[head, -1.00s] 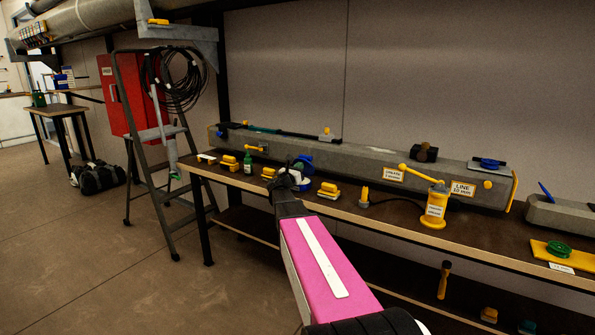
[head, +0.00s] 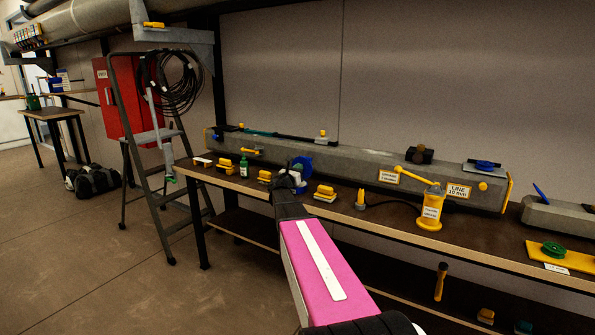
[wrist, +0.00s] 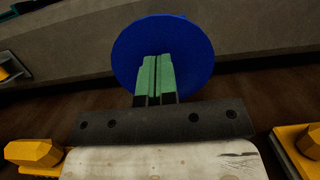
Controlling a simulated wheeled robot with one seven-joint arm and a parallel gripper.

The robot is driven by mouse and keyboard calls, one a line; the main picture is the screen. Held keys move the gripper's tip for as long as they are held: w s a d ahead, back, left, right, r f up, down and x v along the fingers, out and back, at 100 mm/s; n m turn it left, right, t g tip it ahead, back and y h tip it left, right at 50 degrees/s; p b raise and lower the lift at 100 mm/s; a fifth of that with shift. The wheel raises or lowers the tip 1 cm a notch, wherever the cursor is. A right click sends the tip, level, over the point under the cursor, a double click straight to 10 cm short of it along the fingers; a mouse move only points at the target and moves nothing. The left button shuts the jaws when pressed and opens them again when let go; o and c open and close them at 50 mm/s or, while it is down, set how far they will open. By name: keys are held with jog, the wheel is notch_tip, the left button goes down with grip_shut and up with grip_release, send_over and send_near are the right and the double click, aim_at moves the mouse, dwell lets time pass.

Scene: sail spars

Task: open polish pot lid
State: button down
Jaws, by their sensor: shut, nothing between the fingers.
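A blue round disc, which looks like the polish pot lid (wrist: 190,45), is in the upper middle of the wrist view with its flat face toward the camera. It also shows in the head view (head: 306,162), just beyond my gripper (head: 292,178) over the workbench. In the wrist view my gripper's green fingers (wrist: 155,75) are pressed together, with nothing between them. They overlap the lower middle of the disc; I cannot tell whether they touch it.
Yellow blocks (head: 325,192) stand on both sides of my gripper. A green bottle (head: 244,167) is to its left and a yellow pot with a lever (head: 431,210) to its right. A long grey spar (head: 360,168) runs along the bench behind. A stepladder (head: 150,135) stands left.

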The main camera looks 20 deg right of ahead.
jog(key=v, duration=0.8)
dwell(0.4)
